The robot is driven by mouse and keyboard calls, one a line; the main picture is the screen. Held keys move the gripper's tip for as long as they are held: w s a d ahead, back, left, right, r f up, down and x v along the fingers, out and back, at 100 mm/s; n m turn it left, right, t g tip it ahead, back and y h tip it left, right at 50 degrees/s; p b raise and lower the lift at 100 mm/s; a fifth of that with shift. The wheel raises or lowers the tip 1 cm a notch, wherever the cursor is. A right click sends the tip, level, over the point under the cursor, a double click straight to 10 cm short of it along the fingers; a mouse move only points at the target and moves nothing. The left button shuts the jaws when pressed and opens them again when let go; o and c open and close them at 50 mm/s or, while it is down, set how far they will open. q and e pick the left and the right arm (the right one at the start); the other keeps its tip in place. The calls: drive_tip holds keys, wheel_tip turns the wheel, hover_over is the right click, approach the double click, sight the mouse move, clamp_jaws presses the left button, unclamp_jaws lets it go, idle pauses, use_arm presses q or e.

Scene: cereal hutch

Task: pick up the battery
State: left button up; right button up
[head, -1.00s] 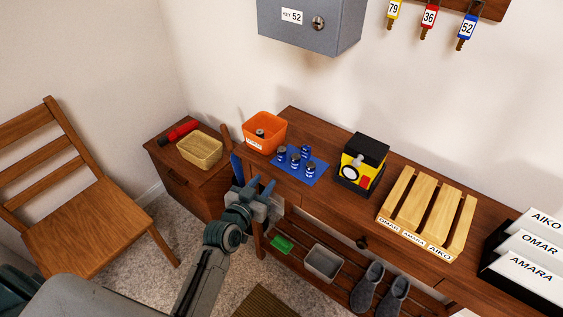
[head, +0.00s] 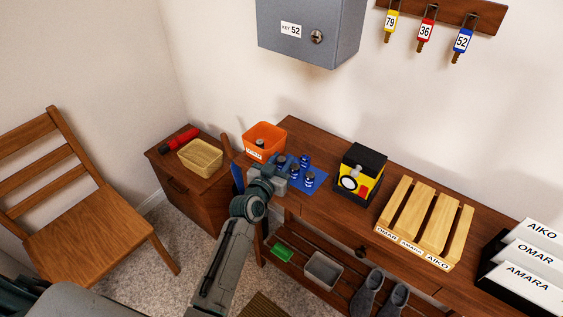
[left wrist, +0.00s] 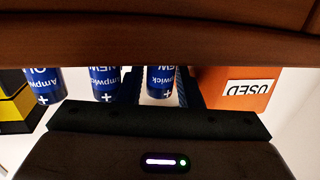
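Several blue batteries stand upright on a blue mat (head: 322,184). The leftmost battery (head: 281,160) is partly hidden by my left gripper (head: 279,163). The others stand to its right, one nearest the mat's middle (head: 295,173). In the left wrist view, which is upside down, a battery labelled NEW (left wrist: 160,83) stands between the two dark fingers of the left gripper (left wrist: 162,90). Gaps show on both sides of it, so the gripper looks open. A second NEW battery (left wrist: 104,83) and another battery (left wrist: 42,85) stand outside the fingers. My right gripper is not in view.
An orange bin (head: 265,134) labelled USED, holding a battery, stands behind and left of the mat. A yellow and black device (head: 360,174) stands to the right. A wooden slatted rack (head: 424,220) is farther right. The brown table surface fills the top of the left wrist view.

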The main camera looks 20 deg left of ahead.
use_arm(q)
drive_tip(key=shift+w, duration=0.2)
clamp_jaws()
drive_tip(key=shift+r, duration=0.1)
